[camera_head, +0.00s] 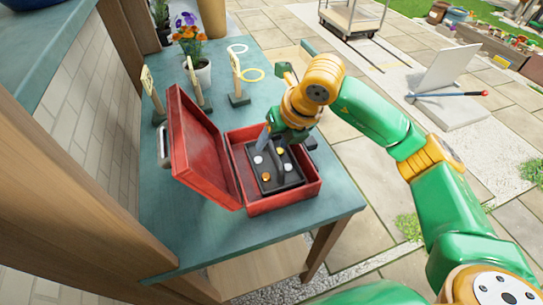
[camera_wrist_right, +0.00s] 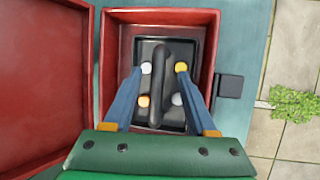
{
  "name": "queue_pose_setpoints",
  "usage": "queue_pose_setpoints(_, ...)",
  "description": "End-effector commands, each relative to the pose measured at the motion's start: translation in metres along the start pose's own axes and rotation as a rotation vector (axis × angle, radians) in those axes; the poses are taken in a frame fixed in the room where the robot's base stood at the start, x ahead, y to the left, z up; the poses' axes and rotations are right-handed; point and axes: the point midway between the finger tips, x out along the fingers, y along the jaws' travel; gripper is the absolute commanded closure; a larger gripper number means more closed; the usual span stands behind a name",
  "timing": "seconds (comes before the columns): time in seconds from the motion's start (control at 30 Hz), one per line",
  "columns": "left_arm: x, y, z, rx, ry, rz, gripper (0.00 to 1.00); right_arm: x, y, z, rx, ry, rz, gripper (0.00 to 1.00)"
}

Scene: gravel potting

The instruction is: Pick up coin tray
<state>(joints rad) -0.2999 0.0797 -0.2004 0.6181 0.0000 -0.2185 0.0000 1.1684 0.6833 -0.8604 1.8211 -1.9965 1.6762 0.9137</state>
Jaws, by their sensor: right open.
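The coin tray (camera_head: 291,180) is a dark tray with a raised central handle, lying inside an open red box (camera_head: 308,193). Silver and gold coins sit on both sides of the handle. In the right wrist view, the tray's dark handle (camera_wrist_right: 158,92) runs lengthwise between my fingers. My right gripper (camera_wrist_right: 160,74) is open, with one blue finger on each side of the handle and a gap to it on both sides. In the head view, my right gripper (camera_head: 277,147) is over the far part of the tray and hides some of it. My left gripper is not in view.
The box's red lid (camera_head: 200,150) stands open on the left. The box is on a teal table (camera_head: 205,232). Behind it are ring stands (camera_head: 237,99) with yellow hoops and a white flower pot (camera_head: 202,75). The table's front left is clear.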

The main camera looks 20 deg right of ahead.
Motion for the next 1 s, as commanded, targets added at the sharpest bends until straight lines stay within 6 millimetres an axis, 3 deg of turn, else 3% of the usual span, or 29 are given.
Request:
queue_pose_setpoints(0.13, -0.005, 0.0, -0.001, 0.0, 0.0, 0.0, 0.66, 0.018, 0.001, 0.0, -0.001, 0.002, 0.002, 0.43)
queue_pose_setpoints(0.33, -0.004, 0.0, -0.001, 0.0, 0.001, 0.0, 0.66, 0.021, 0.001, 0.0, -0.002, 0.0, 0.003, 0.43)
queue_pose_setpoints(0.57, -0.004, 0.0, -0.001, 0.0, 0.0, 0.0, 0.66, 0.021, 0.001, 0.0, -0.002, 0.0, 0.004, 1.0)
queue_pose_setpoints(1.0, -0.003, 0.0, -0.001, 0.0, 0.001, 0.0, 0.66, 0.018, 0.002, 0.002, -0.002, -0.002, 0.004, 1.0)
